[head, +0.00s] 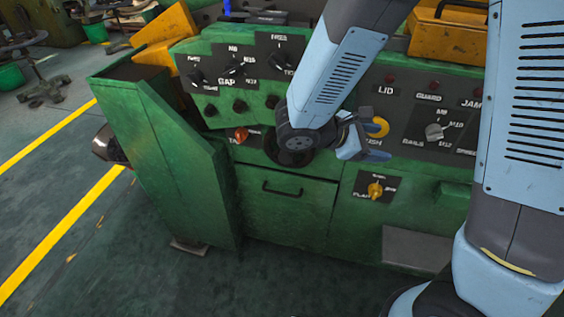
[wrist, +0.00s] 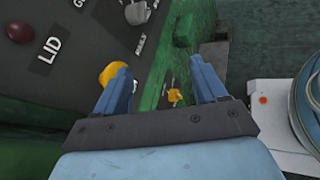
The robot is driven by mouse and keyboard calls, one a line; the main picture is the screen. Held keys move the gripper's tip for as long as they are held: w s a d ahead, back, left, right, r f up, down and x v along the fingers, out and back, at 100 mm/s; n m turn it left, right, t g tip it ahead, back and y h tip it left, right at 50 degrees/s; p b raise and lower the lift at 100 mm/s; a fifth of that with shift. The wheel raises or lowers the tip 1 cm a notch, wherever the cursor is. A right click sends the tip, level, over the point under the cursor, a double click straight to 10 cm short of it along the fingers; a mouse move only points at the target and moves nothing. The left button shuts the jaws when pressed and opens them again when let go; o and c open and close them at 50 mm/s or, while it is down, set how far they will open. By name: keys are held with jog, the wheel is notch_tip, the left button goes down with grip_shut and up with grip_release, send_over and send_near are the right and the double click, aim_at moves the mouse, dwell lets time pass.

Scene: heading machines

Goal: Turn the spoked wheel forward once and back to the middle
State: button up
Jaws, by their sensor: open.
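I cannot make out the spoked wheel clearly. A dark round shape (head: 283,157) on the green front, just below my wrist in the head view, may be part of it, but my arm hides most of it. My gripper (head: 362,142) is in front of the green panel, close to a yellow round knob (head: 378,127). In the wrist view my gripper (wrist: 162,82) is open with nothing between its fingers. The yellow round knob (wrist: 110,73) shows partly behind the left finger there; I cannot tell whether they touch.
A yellow selector (head: 375,190) sits lower on the green machine (head: 290,205). A grey selector (head: 434,131) is at right, an orange knob (head: 241,134) at left. Several black dials (head: 235,68) fill the upper left panel. The floor (head: 150,270) at front left is clear.

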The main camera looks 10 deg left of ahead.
jog(key=a+f+n+t+y, duration=0.2)
jog(key=a+f+n+t, duration=0.65)
jog(key=a, duration=0.45)
jog(key=n+t+y, duration=0.4)
jog(key=n+y, duration=0.4)
jog(key=n, duration=0.2)
send_near(283, 159)
jog(key=shift+y, duration=0.3)
jog(key=w, duration=0.3)
jog(key=w+d, duration=0.1)
jog(key=w, duration=0.4)
jog(key=shift+w+d+r, duration=0.1)
jog(key=shift+w+d, duration=0.05)
jog(key=shift+w, duration=0.2)
jog(key=shift+c, duration=0.4)
grip_shut()
jog(key=shift+a, duration=0.2)
